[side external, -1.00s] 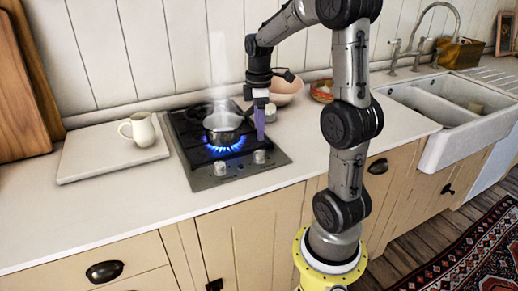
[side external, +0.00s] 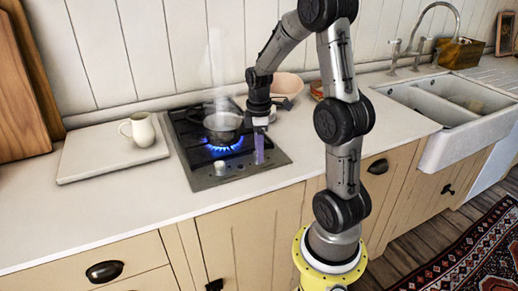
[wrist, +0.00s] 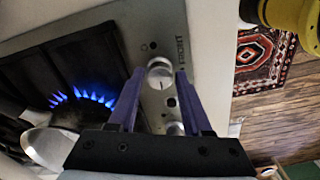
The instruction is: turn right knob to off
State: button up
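The right knob (wrist: 160,74) is a pale round knob on the grey stove front panel. In the wrist view it sits between the fingertips of my gripper (wrist: 159,76), with a visible gap on each side. My gripper is open, its two purple fingers pointing at the panel. In the side view my gripper (side external: 259,155) is low over the panel's right side and hides the right knob. The left knob (side external: 220,168) stands clear; it shows partly between the fingers in the wrist view (wrist: 175,128). A blue flame (side external: 228,147) burns on the stove.
A bowl (side external: 287,84) stands behind. A white jug (side external: 142,130) is on a board (side external: 88,162) at the left.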

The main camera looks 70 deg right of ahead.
grip_shut()
jog(key=shift+m, duration=0.3)
jog(key=m, duration=1.3)
jog(key=shift+r, duration=0.1)
jog(key=shift+m, duration=2.1)
